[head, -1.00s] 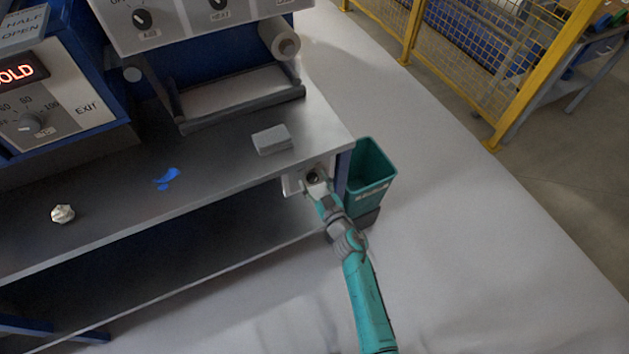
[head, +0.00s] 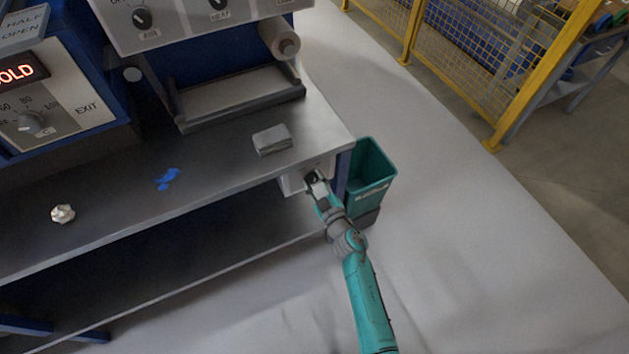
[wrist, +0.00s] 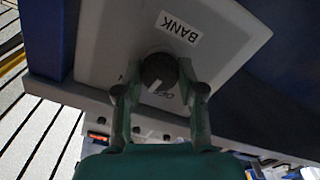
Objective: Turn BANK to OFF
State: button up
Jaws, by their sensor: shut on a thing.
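The BANK knob (wrist: 158,71) is a dark round knob with a white pointer line, on a pale panel (wrist: 225,35) with a BANK label. In the wrist view its pointer points down and slightly left, close to the partly covered OFF lettering (wrist: 164,94). My gripper (wrist: 160,76) has one finger on each side of the knob and is shut on it. In the head view my gripper (head: 315,180) is at the small panel under the bench's right front corner, and it largely hides the knob.
A teal bin (head: 372,172) stands just right of the panel, close to my gripper. The bench top (head: 225,180) overhangs above and carries a grey block (head: 272,140), a blue scrap (head: 167,178) and a crumpled white piece (head: 62,214). The floor to the right is clear.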

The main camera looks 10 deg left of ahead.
jog(key=n, duration=0.4)
jog(key=shift+n, duration=2.1)
jog(key=o, duration=1.1)
jog(key=shift+o, duration=0.2)
jog(key=v, duration=1.2)
